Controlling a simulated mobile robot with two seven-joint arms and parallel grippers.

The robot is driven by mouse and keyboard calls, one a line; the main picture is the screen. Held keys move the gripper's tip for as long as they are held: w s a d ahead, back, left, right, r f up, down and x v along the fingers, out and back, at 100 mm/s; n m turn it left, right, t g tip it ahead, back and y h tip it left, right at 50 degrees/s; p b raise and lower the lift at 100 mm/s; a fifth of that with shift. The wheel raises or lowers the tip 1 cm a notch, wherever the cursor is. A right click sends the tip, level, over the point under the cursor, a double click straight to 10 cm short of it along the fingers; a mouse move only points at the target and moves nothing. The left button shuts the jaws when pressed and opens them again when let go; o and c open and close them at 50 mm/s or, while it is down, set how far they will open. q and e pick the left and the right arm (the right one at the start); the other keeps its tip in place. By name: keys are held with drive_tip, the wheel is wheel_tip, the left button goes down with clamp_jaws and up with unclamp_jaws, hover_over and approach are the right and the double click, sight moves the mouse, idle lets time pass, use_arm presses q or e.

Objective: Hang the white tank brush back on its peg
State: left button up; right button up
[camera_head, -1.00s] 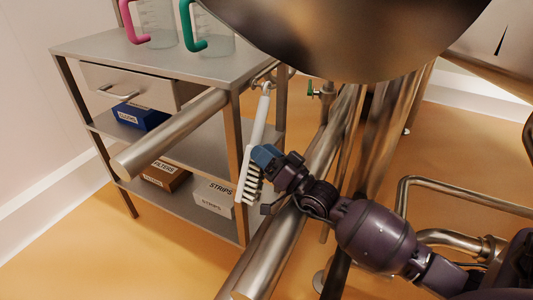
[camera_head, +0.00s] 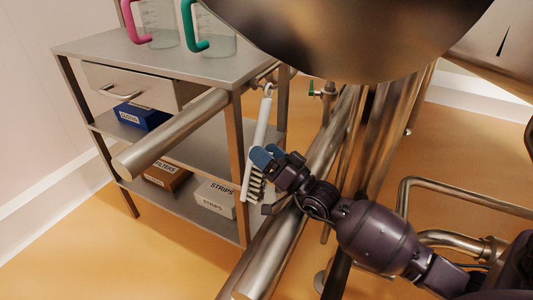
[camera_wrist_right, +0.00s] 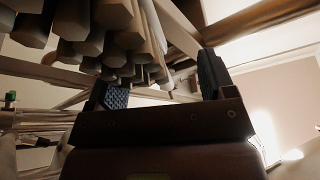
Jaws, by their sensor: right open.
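The white tank brush (camera_head: 259,125) is upright and slightly tilted beside the shelf unit. The loop at its top meets a metal peg (camera_head: 266,74); the loop looks to be over the peg, but the contact is too small to be sure. Its bristle head is at the bottom, with dark-looking bristles facing right. My right gripper (camera_head: 266,156) is open, its blue fingertips close beside the lower handle and hiding a little of it. In the right wrist view, bristle ends (camera_wrist_right: 125,35) loom large beyond the open fingers. My left gripper is out of view.
A metal shelf unit (camera_head: 70,49) carries two jugs, pink-handled (camera_head: 155,25) and green-handled (camera_head: 212,38), with boxes below. A horizontal pipe (camera_head: 175,135) sticks out left of the brush. The steel hopper (camera_head: 350,35) hangs above; slanted pipes (camera_head: 270,250) run beneath my right arm.

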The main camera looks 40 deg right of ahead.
use_arm(q)
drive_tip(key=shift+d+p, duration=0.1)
drive_tip(key=shift+p, duration=0.5)
use_arm(e)
drive_tip(key=v, duration=1.1)
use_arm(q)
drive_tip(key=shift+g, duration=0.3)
use_arm(e)
drive_tip(key=shift+w, duration=0.1)
drive_tip(key=shift+r, duration=0.1)
